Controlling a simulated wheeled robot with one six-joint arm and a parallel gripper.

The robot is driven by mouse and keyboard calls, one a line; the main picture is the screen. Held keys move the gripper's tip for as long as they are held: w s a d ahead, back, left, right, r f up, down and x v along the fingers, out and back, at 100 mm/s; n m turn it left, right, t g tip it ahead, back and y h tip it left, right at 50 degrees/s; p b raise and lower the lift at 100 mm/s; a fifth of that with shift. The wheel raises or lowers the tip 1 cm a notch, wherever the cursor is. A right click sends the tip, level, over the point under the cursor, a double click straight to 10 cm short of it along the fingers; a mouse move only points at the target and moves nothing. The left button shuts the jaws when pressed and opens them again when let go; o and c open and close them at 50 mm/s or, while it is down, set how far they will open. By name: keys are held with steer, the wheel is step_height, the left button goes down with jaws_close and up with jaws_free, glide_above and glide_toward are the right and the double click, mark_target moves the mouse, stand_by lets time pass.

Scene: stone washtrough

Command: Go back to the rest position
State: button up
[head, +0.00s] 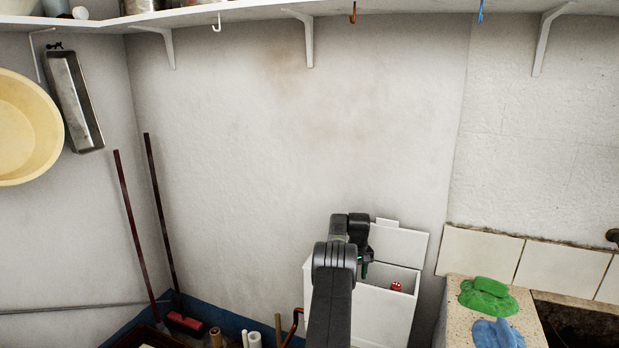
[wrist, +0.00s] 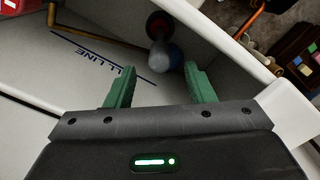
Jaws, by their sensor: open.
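My arm reaches over an open white box (head: 385,318) with its lid raised at the back. My gripper (head: 364,270) is at the box's opening, its green fingertip just visible in the head view. In the wrist view my gripper (wrist: 160,84) has its two green fingers spread apart with nothing between them. Below them is the box's pale inside, with blue lettering that reads partly "LL LINE". A red, grey and blue rounded object (wrist: 160,55) lies in the box beyond the fingertips. A red and white item (head: 396,287) shows inside the box in the head view.
A white shelf (head: 250,14) with hooks and brackets runs along the wall above. A speckled counter (head: 455,315) at right holds a green cloth (head: 487,295) and a blue cloth (head: 497,333). Two poles lean at left beside a cream basin (head: 25,130). The wall between is bare.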

step_height(320, 180, up, 12)
steer(key=p, duration=0.5)
steer(key=shift+p, duration=0.35)
steer(key=shift+r, duration=0.15)
